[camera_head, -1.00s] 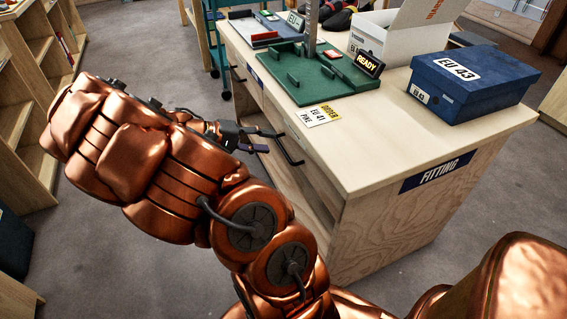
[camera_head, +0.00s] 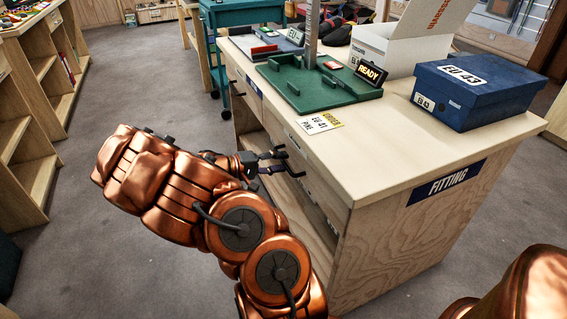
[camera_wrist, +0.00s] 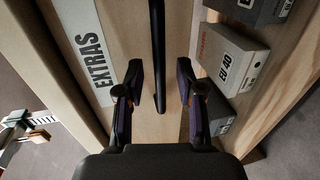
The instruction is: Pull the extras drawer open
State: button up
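The extras drawer (camera_wrist: 115,22) is a pale wooden front with a white EXTRAS label (camera_wrist: 89,48) in the wrist view. Its dark bar handle (camera_wrist: 158,45) runs up the middle of that view. My gripper (camera_wrist: 159,85) is open, with one finger on each side of the handle's near end. Gaps show between the bar and both fingers. In the head view my gripper (camera_head: 272,162) is at the drawer side of the fitting bench (camera_head: 408,173), below the top's edge. There the drawer front is partly hidden by my gripper and the bench top.
Shoe boxes, one marked EU 40 (camera_wrist: 227,58), sit beside the drawer front in the wrist view. On the bench top are a green tray (camera_head: 345,93), an order card (camera_head: 318,123) and a blue EU 43 box (camera_head: 470,105). Floor (camera_head: 150,80) is clear left of the bench.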

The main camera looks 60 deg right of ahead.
jog(key=shift+x, duration=0.95)
grip_shut()
